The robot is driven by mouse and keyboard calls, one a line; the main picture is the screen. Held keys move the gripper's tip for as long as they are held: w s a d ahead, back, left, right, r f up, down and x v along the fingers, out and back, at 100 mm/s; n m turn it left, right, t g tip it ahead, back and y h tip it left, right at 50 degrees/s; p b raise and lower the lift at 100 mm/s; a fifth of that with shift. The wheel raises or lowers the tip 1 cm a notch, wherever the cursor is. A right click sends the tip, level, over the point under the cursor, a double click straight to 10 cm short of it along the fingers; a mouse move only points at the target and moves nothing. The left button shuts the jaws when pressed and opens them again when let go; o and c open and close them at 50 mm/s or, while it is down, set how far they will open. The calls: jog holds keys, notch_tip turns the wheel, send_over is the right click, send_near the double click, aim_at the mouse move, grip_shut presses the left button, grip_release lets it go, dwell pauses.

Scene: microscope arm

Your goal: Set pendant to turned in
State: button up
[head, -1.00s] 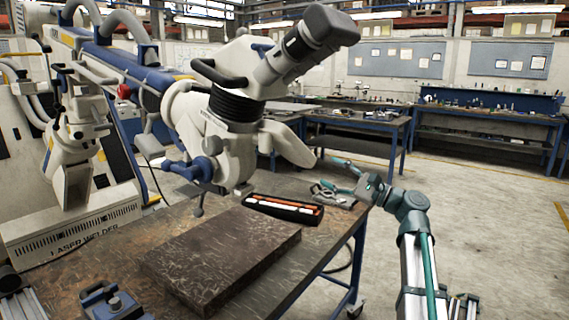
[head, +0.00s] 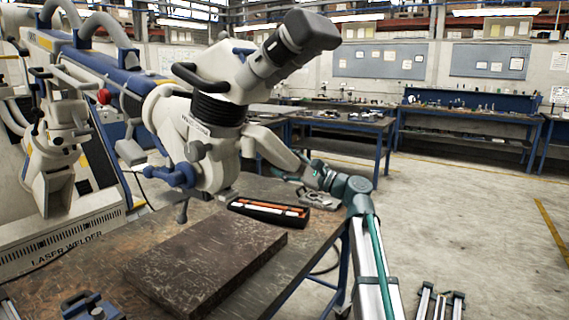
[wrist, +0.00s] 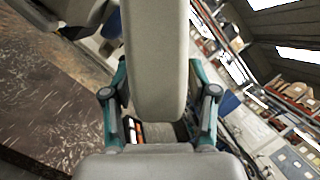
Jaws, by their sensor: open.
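The microscope head (head: 215,125) hangs from its arm over the bench. What I take for the pendant is the smooth off-white paddle (head: 268,145) that slopes down to the right from the head. In the wrist view the paddle (wrist: 155,60) runs from the top edge down between my fingers. My gripper (wrist: 160,100) is open, with one teal finger on each side of the paddle and its end near the palm. I cannot tell whether they touch. In the head view my gripper (head: 305,168) is at the paddle's lower right end, its fingertips partly hidden.
A dark slab (head: 210,258) lies on the bench below the head. A black tray with orange and white items (head: 268,212) and metal parts (head: 318,196) lie behind it. A blue vise (head: 90,305) is at the front left.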

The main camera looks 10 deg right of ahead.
grip_shut()
dwell(0.3)
jog(key=shift+d, duration=0.1)
